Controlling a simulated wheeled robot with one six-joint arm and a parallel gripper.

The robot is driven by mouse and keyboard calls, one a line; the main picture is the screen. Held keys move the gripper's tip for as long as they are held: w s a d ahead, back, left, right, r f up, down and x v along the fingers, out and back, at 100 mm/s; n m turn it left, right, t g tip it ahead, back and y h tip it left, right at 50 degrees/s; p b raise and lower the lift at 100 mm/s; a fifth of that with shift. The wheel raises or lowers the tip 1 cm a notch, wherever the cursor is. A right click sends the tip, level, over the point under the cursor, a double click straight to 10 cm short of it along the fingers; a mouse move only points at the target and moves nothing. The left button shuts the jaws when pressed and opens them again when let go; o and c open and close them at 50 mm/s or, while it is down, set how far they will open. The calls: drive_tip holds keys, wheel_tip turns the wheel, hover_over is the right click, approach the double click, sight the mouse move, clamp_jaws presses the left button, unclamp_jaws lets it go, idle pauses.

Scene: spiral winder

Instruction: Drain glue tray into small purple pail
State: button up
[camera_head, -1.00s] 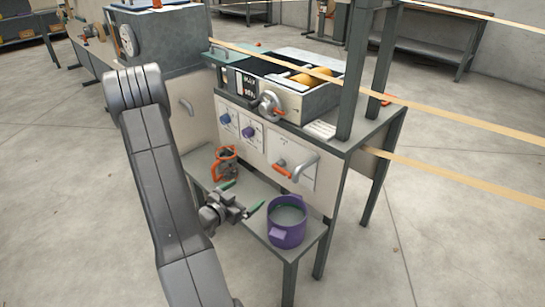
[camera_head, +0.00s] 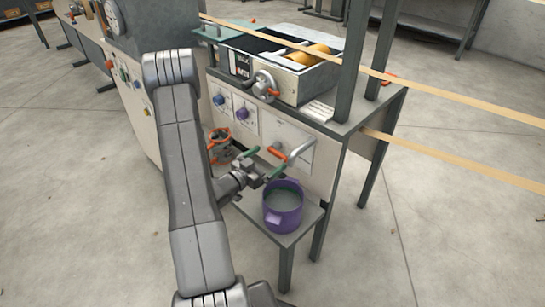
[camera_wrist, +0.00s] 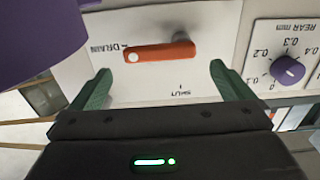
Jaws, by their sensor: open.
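The purple pail (camera_head: 283,212) stands upright on the lower shelf below the grey spout (camera_head: 301,150). The glue tray (camera_head: 312,84) with yellow rollers is on top of the machine.
A hand crank (camera_head: 264,84) sits on the tray's front. Blue and purple dials (camera_head: 241,113) are left of the lever. An orange-handled item (camera_head: 218,136) is on the shelf behind my arm. Tan strips (camera_head: 450,165) stretch off to the right. The floor in front is clear.

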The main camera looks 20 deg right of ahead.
sight(272, 153)
drive_tip(key=shift+x, duration=1.55)
drive_tip(key=c, duration=1.3)
drive_tip(key=shift+w+r+n+p, duration=0.1)
drive_tip(key=shift+r+n+p, duration=0.1)
drive_tip(key=shift+n, duration=0.5)
drive_tip(key=shift+w+r+n+p, duration=0.1)
drive_tip(key=shift+r+n+p, duration=0.05)
drive_tip(key=shift+n, duration=0.55)
drive_tip(key=o, duration=1.3)
drive_tip(key=shift+a, duration=0.1)
drive_tip(key=shift+a, duration=0.1)
drive_tip(key=p+v, duration=0.1)
drive_tip(key=v, duration=1.2)
drive_tip(key=shift+s+a, duration=0.2)
